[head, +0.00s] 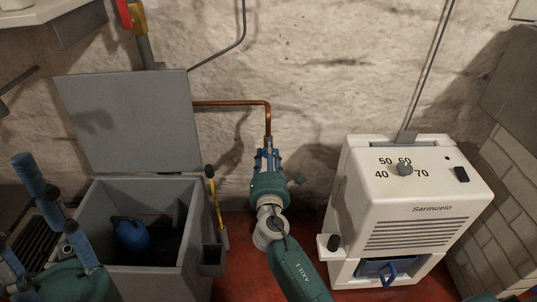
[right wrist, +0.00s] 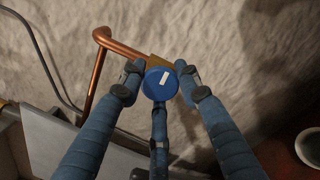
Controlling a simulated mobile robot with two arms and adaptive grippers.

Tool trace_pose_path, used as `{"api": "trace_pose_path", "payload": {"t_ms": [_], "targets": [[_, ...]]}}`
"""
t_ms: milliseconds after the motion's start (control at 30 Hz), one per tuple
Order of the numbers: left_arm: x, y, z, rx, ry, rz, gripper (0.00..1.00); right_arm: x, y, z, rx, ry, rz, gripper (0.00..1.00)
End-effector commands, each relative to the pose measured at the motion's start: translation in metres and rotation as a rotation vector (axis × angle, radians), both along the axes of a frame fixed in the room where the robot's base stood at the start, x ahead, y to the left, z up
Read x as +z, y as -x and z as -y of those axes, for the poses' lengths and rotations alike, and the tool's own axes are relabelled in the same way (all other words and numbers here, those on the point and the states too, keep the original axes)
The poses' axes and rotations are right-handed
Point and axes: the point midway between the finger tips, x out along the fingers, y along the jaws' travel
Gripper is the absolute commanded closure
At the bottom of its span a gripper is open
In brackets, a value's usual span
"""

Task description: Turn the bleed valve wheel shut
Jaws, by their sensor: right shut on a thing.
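The bleed valve wheel (right wrist: 160,84) is a small round blue knob with a white mark on its face, in the middle of the right wrist view. It sits on a brass fitting (right wrist: 161,62) at the end of a copper pipe (right wrist: 113,57). My right gripper (head: 268,155) is shut on the wheel, with blue fingers on both sides and one below. In the head view the gripper hides the wheel at the pipe's lower end. My left gripper (head: 50,190) is at the lower left, its blue fingers spread and empty.
A grey open-lidded box (head: 150,279) holding a blue container (head: 131,235) stands at left. A rough pale wall (head: 330,60) is close behind. Red floor shows between them.

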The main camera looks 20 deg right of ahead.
Motion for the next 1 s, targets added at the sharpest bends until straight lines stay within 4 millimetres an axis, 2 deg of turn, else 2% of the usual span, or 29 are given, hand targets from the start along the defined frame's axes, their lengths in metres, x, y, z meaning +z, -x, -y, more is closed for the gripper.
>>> {"api": "trace_pose_path", "payload": {"t_ms": [33, 633, 667, 733, 1000], "targets": [[-0.0019, 0.0000, 0.0000, 0.000, 0.000, -0.001, 0.64, -0.0080, 0.0016, -0.0015, 0.001, -0.019, -0.008, 0.93], [-0.0033, -0.0004, 0.0003, 0.000, -0.001, -0.002, 0.64, -0.0084, 0.0018, -0.0025, 0.002, -0.060, 0.003, 0.93], [-0.0033, -0.0004, 0.0003, 0.000, -0.001, -0.002, 0.64, -0.0084, 0.0019, -0.0026, 0.003, -0.060, 0.002, 0.63], [-0.0033, -0.0004, 0.0002, 0.000, -0.001, -0.002, 0.64, -0.0081, 0.0019, -0.0026, 0.003, -0.059, 0.003, 0.51], [-0.0023, 0.0001, -0.0005, 0.002, -0.001, -0.001, 0.64, -0.0037, 0.0013, -0.0016, 0.002, -0.057, 0.010, 0.51]]}}
